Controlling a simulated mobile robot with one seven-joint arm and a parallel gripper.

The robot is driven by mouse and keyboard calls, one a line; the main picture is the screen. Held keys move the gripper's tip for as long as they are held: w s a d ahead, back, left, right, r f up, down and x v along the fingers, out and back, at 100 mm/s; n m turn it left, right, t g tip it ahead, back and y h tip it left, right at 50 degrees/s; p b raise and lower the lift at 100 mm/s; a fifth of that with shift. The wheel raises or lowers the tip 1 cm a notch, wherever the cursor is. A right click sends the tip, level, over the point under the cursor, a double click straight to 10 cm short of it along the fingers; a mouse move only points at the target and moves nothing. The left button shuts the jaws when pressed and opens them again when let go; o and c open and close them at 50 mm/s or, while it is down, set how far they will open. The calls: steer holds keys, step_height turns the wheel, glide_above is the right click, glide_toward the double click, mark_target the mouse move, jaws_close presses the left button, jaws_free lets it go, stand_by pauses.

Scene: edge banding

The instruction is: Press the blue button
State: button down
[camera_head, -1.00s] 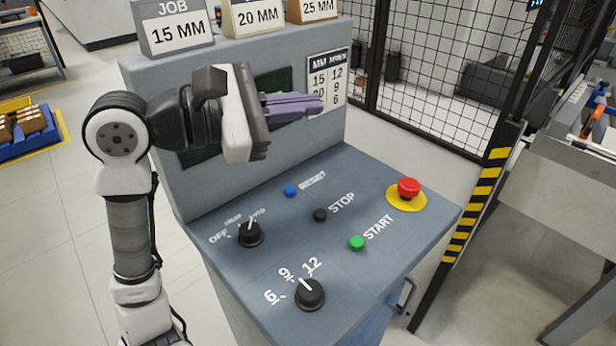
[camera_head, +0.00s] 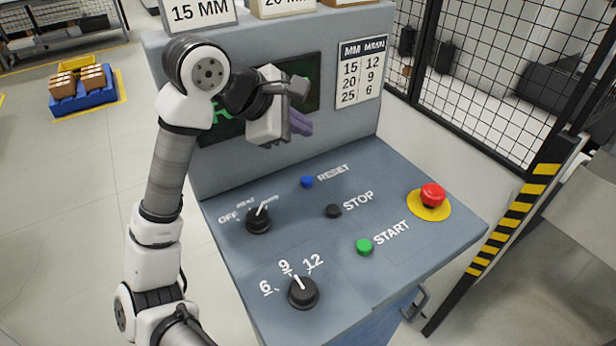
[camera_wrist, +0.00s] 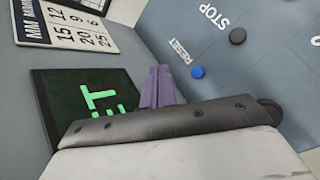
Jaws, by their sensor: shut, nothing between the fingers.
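The blue button (camera_head: 307,182) sits on the sloped grey panel beside the RESET label. It also shows in the wrist view (camera_wrist: 198,72), right of my fingers. My gripper (camera_head: 302,124) has purple fingers, shut and empty. In the head view it hangs above and behind the blue button, in front of the dark screen (camera_head: 313,82). In the wrist view the fingers (camera_wrist: 157,80) are together and apart from the button. The screen shows green letters, partly hidden by my gripper.
A black STOP button (camera_head: 333,211), a green START button (camera_head: 364,247) and a red mushroom button (camera_head: 432,194) share the panel. Two black knobs stand at the left (camera_head: 258,220) and front (camera_head: 303,292). A mesh fence (camera_head: 470,70) is behind at the right.

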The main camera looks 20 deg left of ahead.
steer(key=b, duration=0.3)
glide_above(302, 182)
step_height(302, 182, down, 7)
steer(key=shift+f, duration=0.1)
steer(key=shift+f+b, duration=0.8)
steer(key=shift+b, duration=0.1)
steer(key=shift+f+b, duration=0.25)
steer(key=shift+b, duration=0.15)
stand_by(1.1)
steer(key=shift+f+b, duration=0.2)
steer(key=shift+b, duration=0.35)
steer(key=shift+f+b, duration=0.4)
steer(key=shift+b, duration=0.3)
stand_by(0.6)
stand_by(0.4)
steer(key=shift+r, duration=0.9)
